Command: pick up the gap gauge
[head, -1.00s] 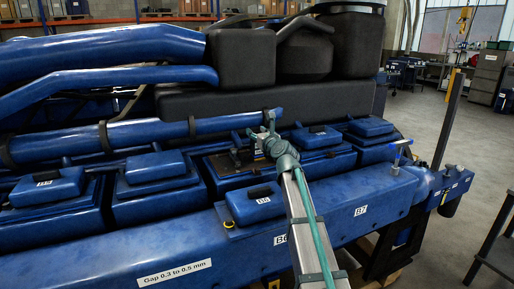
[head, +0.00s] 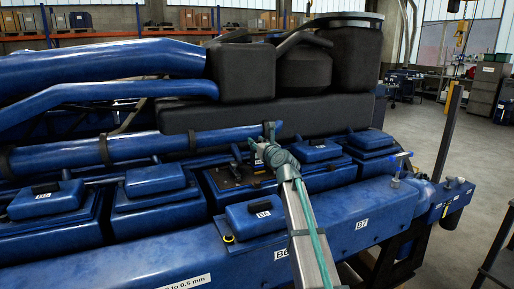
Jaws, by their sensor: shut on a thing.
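My gripper (head: 262,143) is at the far end of my arm, small in the head view, above the open valve housing (head: 232,178) of the blue engine. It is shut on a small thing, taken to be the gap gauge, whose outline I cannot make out. A narrow blue upright piece shows at the gripper's tip, against the end of the blue pipe (head: 200,136); I cannot tell what it is. My wrist hides part of the housing behind it.
Closed blue valve covers (head: 155,180) stand to the left and right of the open housing. A loose-looking blue cover (head: 254,216) sits on the front ledge beside my arm. Open floor (head: 480,150) lies beyond the engine.

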